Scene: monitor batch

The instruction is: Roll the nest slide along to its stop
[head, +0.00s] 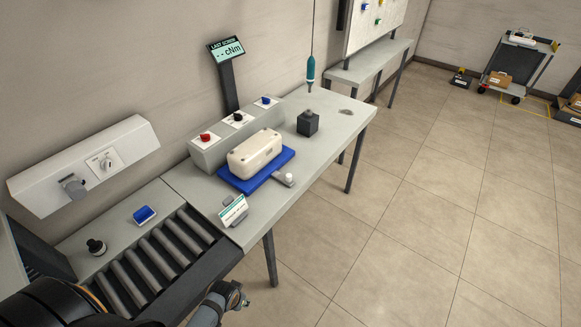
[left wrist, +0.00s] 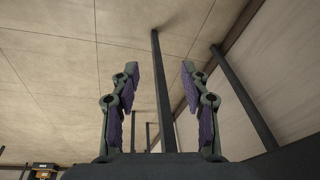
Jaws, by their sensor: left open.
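The nest slide (head: 231,185) is a blue plate on the grey bench, with a cream-white monitor housing (head: 255,153) resting on it. A short grey arm with a white knob (head: 288,178) sits at its right front side. The stop cannot be made out. My left gripper (left wrist: 160,85) is open and empty in the left wrist view, with dark legs and tiled floor beyond its fingers. The slide does not show in that view. Parts of my arm show at the lower left of the head view, well short of the slide. My right gripper is not in view.
A roller conveyor (head: 149,263) lies left of the bench, beside a black knob (head: 96,246) and blue block (head: 144,215). A button box (head: 237,131) stands behind the slide. A small sign (head: 234,210), dark block (head: 308,123) and hanging driver (head: 310,71) are nearby.

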